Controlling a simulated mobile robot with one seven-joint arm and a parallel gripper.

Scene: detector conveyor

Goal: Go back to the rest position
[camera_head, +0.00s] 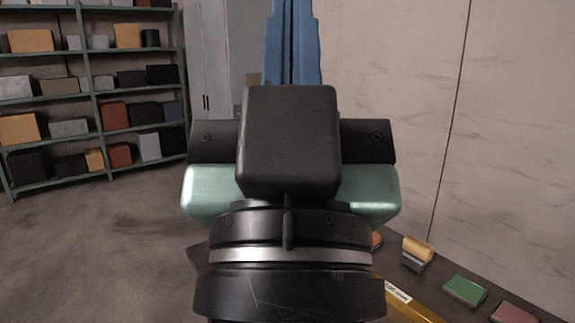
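My gripper (292,30) fills the middle of the head view, pointing away from me and up toward the top edge. Its black wrist and pale green body are in front. Two blue fingers rise behind the black block and lie side by side with only a thin dark seam between them. They look shut, and I see nothing held between them. The fingertips are near or past the top edge of the picture.
A dark table (436,284) at the lower right carries a tan-and-grey block (417,252), a green block (465,290), a reddish block (514,313) and a yellow labelled bar (412,304). Shelves (90,100) with boxes stand at the left. The floor at left is clear. A wall closes the right.

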